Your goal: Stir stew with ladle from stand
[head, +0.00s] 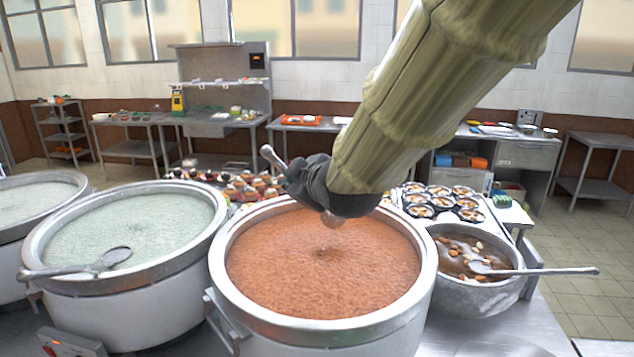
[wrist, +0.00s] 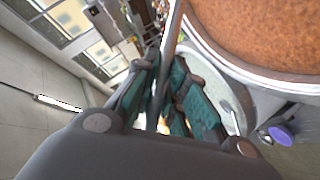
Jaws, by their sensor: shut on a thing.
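My gripper (head: 308,178) is above the far right rim of the large pot of orange-red stew (head: 320,265). It is shut on a grey metal ladle (head: 272,157), whose handle end sticks out up and left of the fingers. A small rounded piece shows just under the gripper, over the stew; I cannot tell whether it is the ladle's bowl. In the wrist view the handle (wrist: 172,38) runs up from between the teal-padded fingers (wrist: 165,90), beside the pot (wrist: 255,72). The ladle stand cannot be made out.
A smaller pot of brown chunky stew (head: 468,254) stands at right, with another ladle (head: 540,271) across its rim. A pot of pale congee (head: 130,228) at left also bears a ladle (head: 85,266). Behind are filled bowls (head: 440,200) and small dishes (head: 245,185).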

